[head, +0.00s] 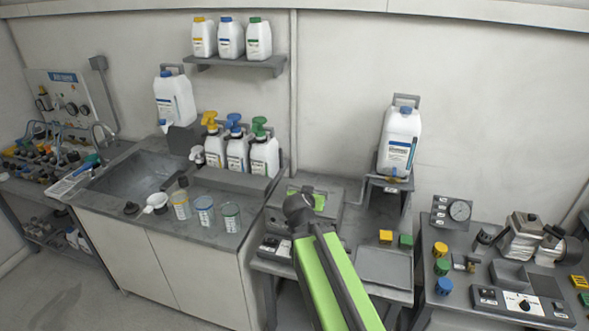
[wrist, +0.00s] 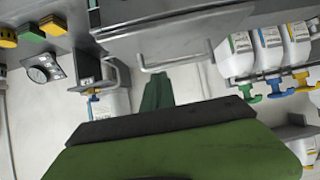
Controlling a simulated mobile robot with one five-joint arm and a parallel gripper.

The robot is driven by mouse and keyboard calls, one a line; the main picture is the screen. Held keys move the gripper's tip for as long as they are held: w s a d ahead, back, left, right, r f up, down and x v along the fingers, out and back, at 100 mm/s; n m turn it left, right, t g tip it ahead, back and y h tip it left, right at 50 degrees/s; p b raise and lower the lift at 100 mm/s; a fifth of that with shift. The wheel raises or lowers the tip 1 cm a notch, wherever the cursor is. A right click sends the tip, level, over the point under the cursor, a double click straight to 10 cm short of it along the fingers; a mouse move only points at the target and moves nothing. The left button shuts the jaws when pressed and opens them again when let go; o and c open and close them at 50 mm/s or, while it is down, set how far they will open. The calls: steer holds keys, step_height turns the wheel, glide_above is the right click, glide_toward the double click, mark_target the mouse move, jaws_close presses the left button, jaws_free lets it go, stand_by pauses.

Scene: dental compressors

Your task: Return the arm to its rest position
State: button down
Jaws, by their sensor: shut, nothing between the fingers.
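My arm (head: 335,280), green with dark grey edges, rises from the bottom of the head view and ends at a dark round joint in front of the grey bench. My gripper (wrist: 157,92) shows in the wrist view as a narrow green piece beyond a dark bar and a wide green body. It is shut with nothing in it, and no object touches it. In the head view I cannot clearly make out its fingertips behind the joint.
A grey bench (head: 348,222) with yellow and green blocks lies beyond my arm. A white jug (head: 399,140) stands on a raised stand. Pump bottles (head: 237,152) and cups (head: 204,210) stand by the sink at left. The wrist view is upside down.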

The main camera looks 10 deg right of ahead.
steer(key=s+a+f+n+g+y, duration=0.2)
steer(key=s+a+f+n+g, duration=0.1)
steer(key=s, duration=0.6)
steer(key=s+a+f+n+g+y, duration=0.2)
steer(key=s+a+f+g+y, duration=0.1)
steer(key=s+a+f+g, duration=0.3)
steer(key=s+f+g, duration=0.1)
steer(key=s+f, duration=0.1)
steer(key=s, duration=0.1)
steer(key=shift+f+n, duration=0.15)
steer(key=shift+n, duration=0.25)
